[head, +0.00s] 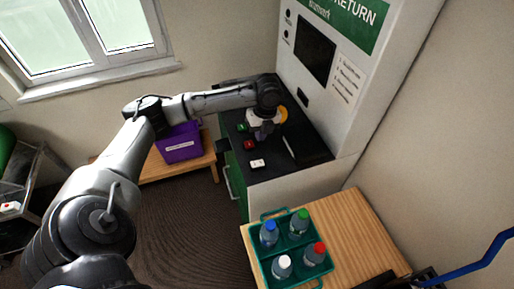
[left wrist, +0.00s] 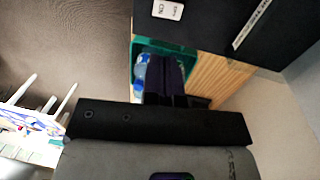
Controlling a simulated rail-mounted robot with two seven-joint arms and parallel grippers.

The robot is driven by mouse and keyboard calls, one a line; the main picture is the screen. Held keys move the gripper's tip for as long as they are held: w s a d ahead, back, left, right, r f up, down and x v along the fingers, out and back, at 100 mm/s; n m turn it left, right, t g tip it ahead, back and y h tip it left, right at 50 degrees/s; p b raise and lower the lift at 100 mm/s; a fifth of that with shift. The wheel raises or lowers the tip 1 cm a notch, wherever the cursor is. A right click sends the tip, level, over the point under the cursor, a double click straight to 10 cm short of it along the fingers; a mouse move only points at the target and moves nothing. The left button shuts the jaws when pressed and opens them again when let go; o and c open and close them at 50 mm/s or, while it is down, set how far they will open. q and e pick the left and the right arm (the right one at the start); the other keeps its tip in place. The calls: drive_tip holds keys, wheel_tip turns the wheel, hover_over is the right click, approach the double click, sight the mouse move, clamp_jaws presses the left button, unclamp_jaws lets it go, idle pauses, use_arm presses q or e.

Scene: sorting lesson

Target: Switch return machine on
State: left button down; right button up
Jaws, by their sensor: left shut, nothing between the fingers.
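The return machine (head: 353,75) is a tall white cabinet with a green sign and a dark screen. In front of it is a black counter (head: 290,172). A small white switch (head: 257,163) sits near the counter's front edge. It also shows at the top of the left wrist view (left wrist: 168,10), with small lettering. A red button (head: 249,144) and a green button (head: 241,127) are farther back. My left gripper (head: 263,136) is shut and empty over the counter, behind the switch and close to the red button. Its dark fingers show in the left wrist view (left wrist: 166,78). My right gripper is not visible.
A teal crate (head: 262,250) with several capped bottles stands on a wooden table (head: 345,225) at the front right. A purple bin (head: 180,143) sits on a wooden bench (head: 205,165) to the left. A yellow round part (head: 283,114) lies behind my gripper. The floor between is clear.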

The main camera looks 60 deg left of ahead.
sight(254, 164)
use_arm(q)
drive_tip(key=f, duration=0.4)
drive_tip(key=s+f, duration=0.1)
drive_tip(key=f, duration=0.4)
drive_tip(key=s+f, duration=0.1)
drive_tip(key=f, duration=0.3)
drive_tip(key=shift+a+f, duration=0.15)
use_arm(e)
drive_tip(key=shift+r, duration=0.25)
